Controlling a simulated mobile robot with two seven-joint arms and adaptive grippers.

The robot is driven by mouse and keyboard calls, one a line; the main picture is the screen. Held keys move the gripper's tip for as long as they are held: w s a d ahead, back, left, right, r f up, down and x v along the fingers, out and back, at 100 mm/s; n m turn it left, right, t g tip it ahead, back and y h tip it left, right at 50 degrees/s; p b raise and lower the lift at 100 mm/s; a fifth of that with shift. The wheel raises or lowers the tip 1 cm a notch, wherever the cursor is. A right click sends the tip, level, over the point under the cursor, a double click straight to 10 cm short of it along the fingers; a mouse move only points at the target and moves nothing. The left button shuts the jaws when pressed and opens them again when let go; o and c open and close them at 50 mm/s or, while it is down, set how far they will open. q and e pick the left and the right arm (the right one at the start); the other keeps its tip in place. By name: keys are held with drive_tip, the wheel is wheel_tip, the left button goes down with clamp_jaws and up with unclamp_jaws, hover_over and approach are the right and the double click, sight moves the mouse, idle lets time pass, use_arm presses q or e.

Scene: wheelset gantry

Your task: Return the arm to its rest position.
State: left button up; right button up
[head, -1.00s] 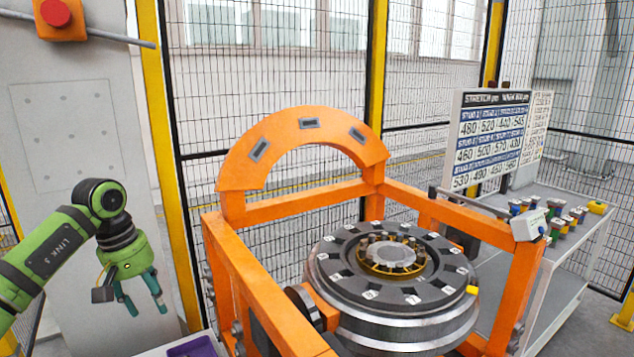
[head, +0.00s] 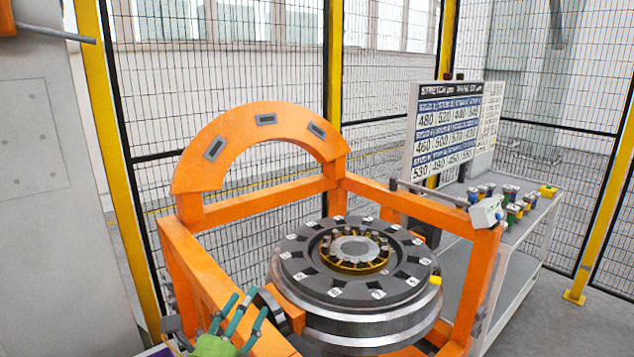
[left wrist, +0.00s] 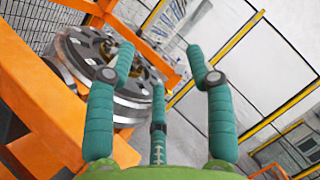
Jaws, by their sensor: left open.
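My left gripper (head: 238,312) is at the bottom of the head view, in front of the near left beam of the orange gantry frame (head: 193,262). It has a green palm and teal fingers, spread open and empty. In the left wrist view the open fingers (left wrist: 160,80) point up and away, with nothing between them. The wheelset (head: 357,262), a dark ring with numbered tags on a steel wheel, lies in the frame to the right of the gripper; it also shows behind the fingers in the left wrist view (left wrist: 88,60). My right gripper is not in view.
An orange arch (head: 262,140) tops the frame's back. A number board (head: 453,125) stands behind a grey bench (head: 520,235) with several coloured parts at the right. Wire fencing and yellow posts (head: 333,60) enclose the cell. A grey pillar (head: 45,200) stands at the left.

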use_arm(q)
drive_tip(key=s+a+f+n+g+y, duration=0.3)
drive_tip(key=s+a+f+n+y, duration=0.1)
drive_tip(key=f+n, duration=0.4)
drive_tip(key=s+a+f+n+g+y, duration=0.3)
drive_tip(key=s+f+n+y, duration=0.15)
drive_tip(key=f+n, duration=0.25)
drive_tip(key=s+f+n+g+h, duration=0.1)
drive_tip(key=s+f+n+g, duration=0.45)
drive_tip(key=s, duration=0.55)
drive_tip(key=s+f+n+g+h, duration=0.1)
drive_tip(key=s+f+n+g, duration=0.4)
drive_tip(key=s, duration=0.5)
drive_tip(key=s+f+m+g+b, duration=0.2)
drive_tip(key=f+b, duration=0.9)
drive_tip(key=f, duration=2.5)
drive_tip(key=s+a+f+b, duration=0.1)
drive_tip(key=s+f+b, duration=0.3)
drive_tip(key=s+f, duration=0.4)
drive_tip(key=s+a+f+b, duration=0.1)
drive_tip(key=s+f+b, duration=0.3)
drive_tip(key=s+f, duration=0.4)
wheel_tip(320, 180, down, 6)
drive_tip(key=shift+s+a+r, duration=0.25)
drive_tip(key=shift+s+a, duration=0.05)
drive_tip(key=shift+a, duration=0.05)
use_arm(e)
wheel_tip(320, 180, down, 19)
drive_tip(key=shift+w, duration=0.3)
